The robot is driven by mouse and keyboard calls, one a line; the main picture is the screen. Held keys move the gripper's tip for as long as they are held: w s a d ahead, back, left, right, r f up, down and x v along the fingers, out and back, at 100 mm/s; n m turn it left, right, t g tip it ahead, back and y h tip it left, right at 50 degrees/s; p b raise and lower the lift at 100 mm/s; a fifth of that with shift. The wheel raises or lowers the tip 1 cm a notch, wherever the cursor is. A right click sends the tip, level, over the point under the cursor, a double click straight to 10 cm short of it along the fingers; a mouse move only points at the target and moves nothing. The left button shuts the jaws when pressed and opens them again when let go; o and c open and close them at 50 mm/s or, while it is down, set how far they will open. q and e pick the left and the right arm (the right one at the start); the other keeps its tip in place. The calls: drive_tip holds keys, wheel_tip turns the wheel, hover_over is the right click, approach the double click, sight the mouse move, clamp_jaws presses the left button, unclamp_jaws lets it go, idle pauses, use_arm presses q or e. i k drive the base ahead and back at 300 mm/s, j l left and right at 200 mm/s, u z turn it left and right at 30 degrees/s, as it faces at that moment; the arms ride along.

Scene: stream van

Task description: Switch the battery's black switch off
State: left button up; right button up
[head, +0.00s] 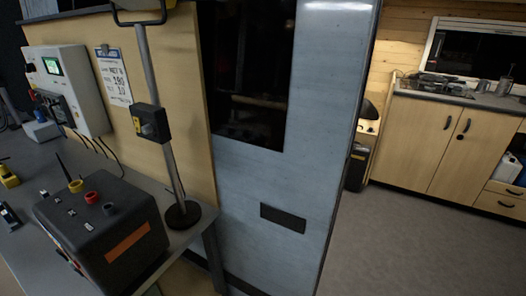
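A black box with an orange label (105,225), likely the battery, stands on the grey table at the lower left. Its top carries a yellow round knob (76,186), a red one (92,197) and a black one (110,208). Several small switch-like parts sit beside them on the top. They are too small for me to tell which is the black switch or how it is set. Neither of my grippers is in view.
A pole on a round black base (182,214) stands close right of the box, holding a small black-and-yellow unit (151,122). A white panel with a green screen (68,90) is behind. The grey table (62,158) is partly bare. Open floor (410,245) lies right.

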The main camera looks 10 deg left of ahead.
sight(62, 255)
drive_tip(key=u, duration=1.5)
drive_tip(key=i+j+z, duration=0.1)
drive_tip(key=j, duration=0.5)
drive_tip(key=j+z, duration=0.15)
drive_tip(key=j, duration=0.4)
